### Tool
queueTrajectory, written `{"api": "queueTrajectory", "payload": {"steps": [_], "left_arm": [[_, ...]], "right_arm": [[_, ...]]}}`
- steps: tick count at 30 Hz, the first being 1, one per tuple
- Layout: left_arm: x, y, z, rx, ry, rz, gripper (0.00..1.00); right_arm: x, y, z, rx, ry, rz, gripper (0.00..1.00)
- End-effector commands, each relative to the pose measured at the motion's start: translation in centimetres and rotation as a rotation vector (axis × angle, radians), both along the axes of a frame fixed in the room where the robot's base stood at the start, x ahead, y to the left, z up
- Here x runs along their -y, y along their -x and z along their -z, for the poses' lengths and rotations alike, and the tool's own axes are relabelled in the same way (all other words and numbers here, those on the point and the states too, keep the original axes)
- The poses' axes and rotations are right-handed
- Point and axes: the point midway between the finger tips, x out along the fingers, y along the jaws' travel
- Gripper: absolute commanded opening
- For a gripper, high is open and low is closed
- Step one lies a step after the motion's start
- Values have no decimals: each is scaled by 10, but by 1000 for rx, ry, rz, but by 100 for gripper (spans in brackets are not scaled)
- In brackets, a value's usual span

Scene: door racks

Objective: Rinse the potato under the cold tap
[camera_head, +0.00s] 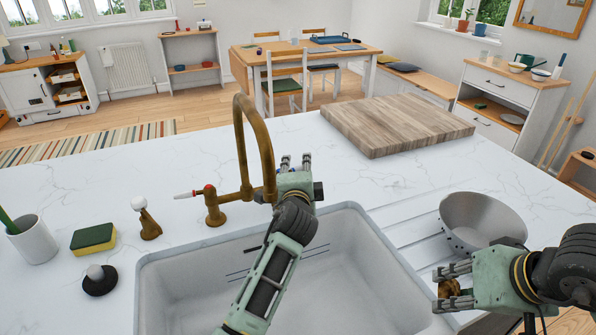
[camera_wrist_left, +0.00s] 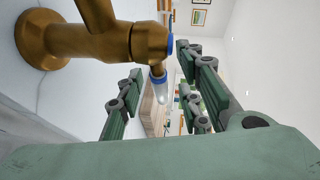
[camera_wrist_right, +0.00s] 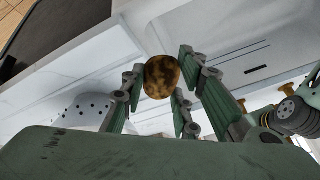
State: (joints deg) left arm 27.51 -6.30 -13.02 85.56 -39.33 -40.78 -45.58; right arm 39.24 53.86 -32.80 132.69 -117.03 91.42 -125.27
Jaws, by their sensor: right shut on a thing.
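The brown potato (camera_head: 449,288) is held in my right gripper (camera_head: 441,287), which is shut on it at the right of the sink, near the colander. In the right wrist view the potato (camera_wrist_right: 161,77) sits between the fingertips. The brass tap (camera_head: 240,150) stands behind the sink (camera_head: 350,265). Its red-ringed lever (camera_head: 188,195) points left. My left gripper (camera_head: 296,161) is open at the tap's right side. In the left wrist view the blue-ringed cold lever (camera_wrist_left: 166,90) lies between the open fingers; contact is unclear. The head view hides this lever. I see no water running.
A metal colander (camera_head: 483,218) stands on the grooved drainer, close behind my right gripper. A wooden board (camera_head: 400,122) lies behind it. A sponge (camera_head: 93,238), white cup (camera_head: 34,240), dark plug (camera_head: 99,280) and soap dispenser (camera_head: 145,218) stand left of the sink.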

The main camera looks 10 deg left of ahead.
Motion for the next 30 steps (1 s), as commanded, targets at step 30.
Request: {"api": "queueTrajectory", "payload": {"steps": [30], "left_arm": [[0,2,-4,-6,-5,54,0]], "right_arm": [[0,0,-24,1,0,0,7]]}}
